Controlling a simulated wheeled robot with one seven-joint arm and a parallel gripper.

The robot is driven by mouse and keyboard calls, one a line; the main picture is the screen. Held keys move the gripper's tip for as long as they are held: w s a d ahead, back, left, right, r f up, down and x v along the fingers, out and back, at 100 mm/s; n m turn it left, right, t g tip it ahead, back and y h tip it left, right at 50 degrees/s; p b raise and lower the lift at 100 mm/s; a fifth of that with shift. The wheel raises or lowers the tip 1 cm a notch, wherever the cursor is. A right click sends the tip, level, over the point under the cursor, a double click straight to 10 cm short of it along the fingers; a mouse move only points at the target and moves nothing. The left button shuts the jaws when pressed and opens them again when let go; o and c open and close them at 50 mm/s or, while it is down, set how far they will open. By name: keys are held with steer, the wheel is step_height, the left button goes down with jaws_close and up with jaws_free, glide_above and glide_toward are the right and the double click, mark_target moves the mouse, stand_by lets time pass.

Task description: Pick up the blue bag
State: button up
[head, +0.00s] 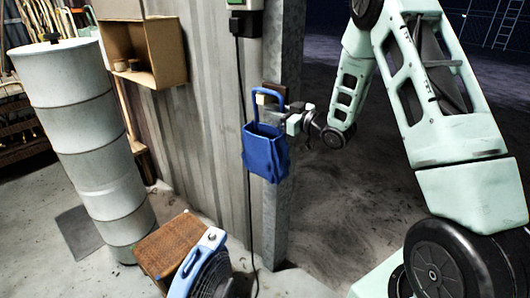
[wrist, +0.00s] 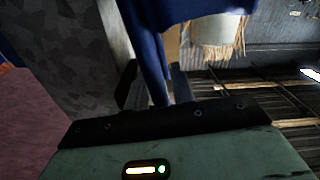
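The blue bag (head: 265,153) hangs upright against a grey metal post, its looped handle rising above it. My gripper (head: 287,121) is at the bag's upper right, close to the right side of the handle. In the wrist view a blue part of the bag (wrist: 149,35) runs down between the two dark fingers of my gripper (wrist: 155,88). The fingers stand apart on either side of it. Whether they touch it is hard to see.
The metal post (head: 285,60) is right behind the bag, beside a corrugated wall (head: 213,110). A cable hangs left of the bag. A blue fan (head: 205,265) and a brown box (head: 172,243) stand below left. A tall white cylinder (head: 90,140) stands left. The floor at right is open.

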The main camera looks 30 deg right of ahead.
jaws_close()
steer(key=shift+r, duration=0.1)
